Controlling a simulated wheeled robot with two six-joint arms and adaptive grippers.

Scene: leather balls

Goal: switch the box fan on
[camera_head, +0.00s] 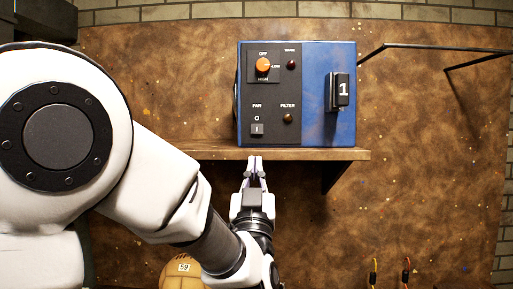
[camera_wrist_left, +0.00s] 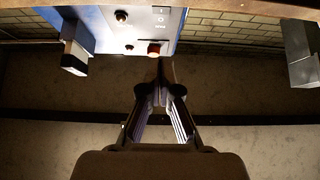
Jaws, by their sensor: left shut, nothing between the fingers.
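The box fan (camera_head: 312,118) is a blue box on a wooden shelf. My left gripper (camera_head: 255,168) is shut and empty, below the switch at the shelf's front edge, apart from the panel. In the left wrist view, the fingertips (camera_wrist_left: 162,68) point toward the blue box (camera_wrist_left: 98,28). My right gripper is out of view.
The shelf (camera_head: 345,154) juts out under the fan. A black block marked 1 (camera_head: 342,90) is on the fan's right side. Dark rods (camera_head: 420,46) stick out at the right. A tan ball marked 59 (camera_head: 178,273) is at the bottom, partly behind my left arm.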

